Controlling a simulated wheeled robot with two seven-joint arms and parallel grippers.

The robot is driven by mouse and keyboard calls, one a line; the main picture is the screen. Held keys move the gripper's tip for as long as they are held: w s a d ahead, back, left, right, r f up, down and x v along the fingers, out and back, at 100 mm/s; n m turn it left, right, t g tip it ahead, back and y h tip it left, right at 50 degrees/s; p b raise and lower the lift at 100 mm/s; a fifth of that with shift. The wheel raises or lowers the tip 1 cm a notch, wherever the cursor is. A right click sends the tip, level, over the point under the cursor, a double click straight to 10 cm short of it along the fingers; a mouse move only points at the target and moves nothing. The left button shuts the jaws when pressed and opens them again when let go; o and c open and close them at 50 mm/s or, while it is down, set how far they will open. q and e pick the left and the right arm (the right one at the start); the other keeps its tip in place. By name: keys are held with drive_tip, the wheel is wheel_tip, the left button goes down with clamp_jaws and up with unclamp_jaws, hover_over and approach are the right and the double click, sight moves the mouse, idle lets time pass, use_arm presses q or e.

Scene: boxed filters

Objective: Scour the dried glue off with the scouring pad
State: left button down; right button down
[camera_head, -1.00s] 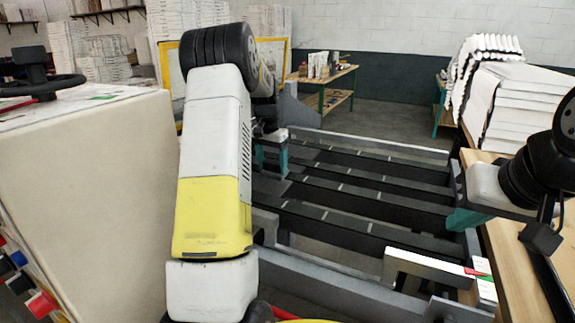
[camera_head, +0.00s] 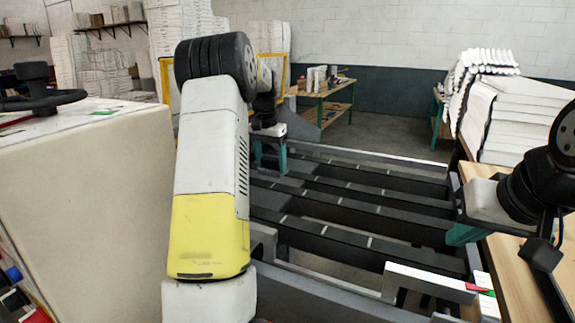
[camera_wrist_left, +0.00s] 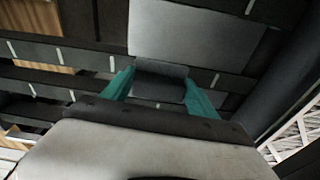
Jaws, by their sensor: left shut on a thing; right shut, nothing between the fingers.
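My left gripper (camera_head: 270,156) is over the dark slatted conveyor (camera_head: 345,203) at its far left part. In the left wrist view its teal fingers (camera_wrist_left: 160,90) are shut on a dark grey block, which looks like the scouring pad (camera_wrist_left: 160,72). A flat lighter grey plate (camera_wrist_left: 195,32) lies just beyond the pad; I cannot tell whether they touch. I cannot make out any dried glue. My right gripper (camera_head: 463,234) is shut and empty at the right, near the wooden bench's edge.
A large beige cabinet (camera_head: 85,200) with a black handwheel (camera_head: 40,98) stands at the left. The wooden bench (camera_head: 510,262) with stacked white filters (camera_head: 530,115) is at the right. Grey rails (camera_head: 320,295) edge the conveyor. A small table (camera_head: 325,105) stands behind.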

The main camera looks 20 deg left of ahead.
use_arm(q)
drive_tip(key=shift+r, duration=1.5)
